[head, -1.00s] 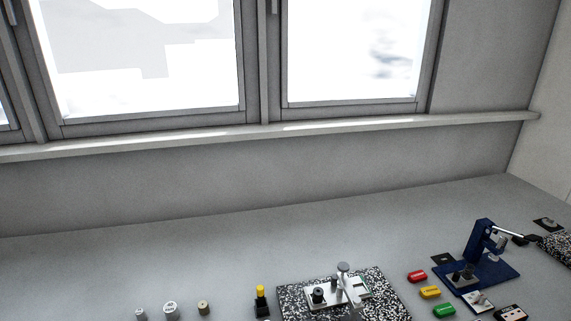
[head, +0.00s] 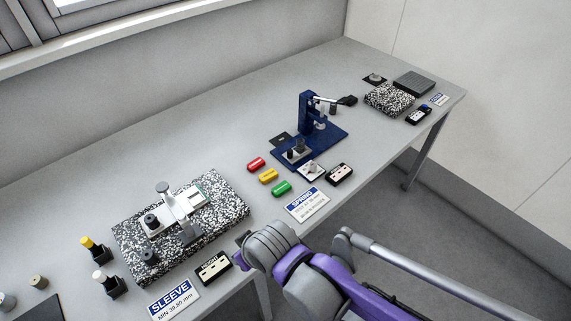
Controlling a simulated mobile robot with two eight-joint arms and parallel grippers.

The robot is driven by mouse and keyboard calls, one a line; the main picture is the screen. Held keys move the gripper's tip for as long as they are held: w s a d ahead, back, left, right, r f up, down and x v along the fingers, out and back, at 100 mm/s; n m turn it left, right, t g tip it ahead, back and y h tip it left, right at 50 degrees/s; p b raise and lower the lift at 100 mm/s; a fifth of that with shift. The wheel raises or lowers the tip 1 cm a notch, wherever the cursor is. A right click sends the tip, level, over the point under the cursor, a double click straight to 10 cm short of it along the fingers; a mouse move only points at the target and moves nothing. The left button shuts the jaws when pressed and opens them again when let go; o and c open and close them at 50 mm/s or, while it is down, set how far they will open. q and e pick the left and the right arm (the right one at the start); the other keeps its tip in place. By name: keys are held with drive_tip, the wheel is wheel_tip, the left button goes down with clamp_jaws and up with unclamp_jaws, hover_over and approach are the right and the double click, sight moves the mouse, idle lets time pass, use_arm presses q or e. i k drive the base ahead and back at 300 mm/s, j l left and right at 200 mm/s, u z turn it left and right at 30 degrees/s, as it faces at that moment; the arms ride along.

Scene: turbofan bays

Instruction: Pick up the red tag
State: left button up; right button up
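The red tag (head: 256,164) lies flat on the grey bench, left of the blue press stand. It is the farthest back of a short row, with a yellow tag (head: 268,175) and a green tag (head: 281,188) in front of it. Nothing touches or covers it. A purple and grey arm of mine reaches in from the lower right, in front of the bench edge and well short of the tag. I see no gripper fingers on it. My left gripper is not in view.
The blue press stand (head: 325,143) stands right of the tags, with a SPRING sign (head: 306,205) in front. A speckled stone plate (head: 134,242) with a gauge fixture is to the left. Another speckled block (head: 390,100) is far right. Bench behind the tags is clear.

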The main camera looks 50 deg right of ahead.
sight(258, 163)
drive_tip(key=l+z, duration=0.15)
drive_tip(key=l, duration=1.85)
